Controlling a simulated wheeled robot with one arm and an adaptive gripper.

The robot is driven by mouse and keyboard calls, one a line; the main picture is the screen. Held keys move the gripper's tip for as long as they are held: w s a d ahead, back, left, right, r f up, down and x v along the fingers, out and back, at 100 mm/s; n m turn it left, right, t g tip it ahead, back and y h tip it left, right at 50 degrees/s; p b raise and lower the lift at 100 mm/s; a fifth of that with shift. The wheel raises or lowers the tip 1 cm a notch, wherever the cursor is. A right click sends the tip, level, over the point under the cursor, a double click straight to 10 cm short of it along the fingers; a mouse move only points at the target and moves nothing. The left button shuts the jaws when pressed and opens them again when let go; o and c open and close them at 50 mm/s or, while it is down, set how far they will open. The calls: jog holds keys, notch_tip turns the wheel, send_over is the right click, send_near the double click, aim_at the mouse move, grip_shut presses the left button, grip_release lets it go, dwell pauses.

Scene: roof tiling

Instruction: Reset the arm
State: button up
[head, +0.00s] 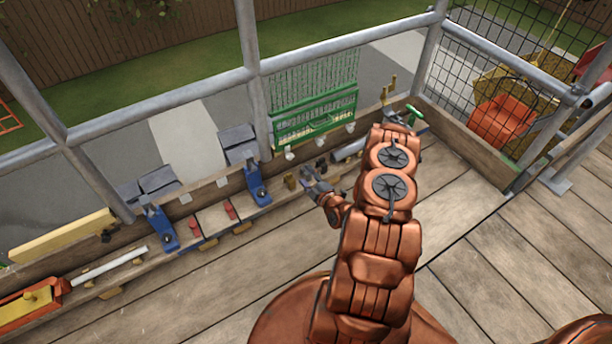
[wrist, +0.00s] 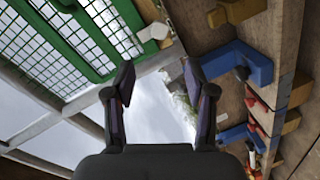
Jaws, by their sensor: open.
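My copper-coloured arm reaches across the plank deck in the head view. My gripper (head: 312,180) is beside the wooden tool shelf along the railing, to the right of a blue holder (head: 257,186). In the wrist view my gripper (wrist: 158,80) has its two dark fingers spread apart, with nothing between them. Pale open ground shows beyond the gap. Some of the shelf behind my arm is hidden in the head view.
A green mesh rack (head: 314,120) hangs at the railing, near the fingers in the wrist view. Another blue holder (head: 161,230), red pieces (head: 195,226) and a white tube (head: 108,264) line the shelf. An orange bin (head: 502,121) stands outside. The deck (head: 500,270) at right is clear.

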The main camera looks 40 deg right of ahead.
dwell(0.4)
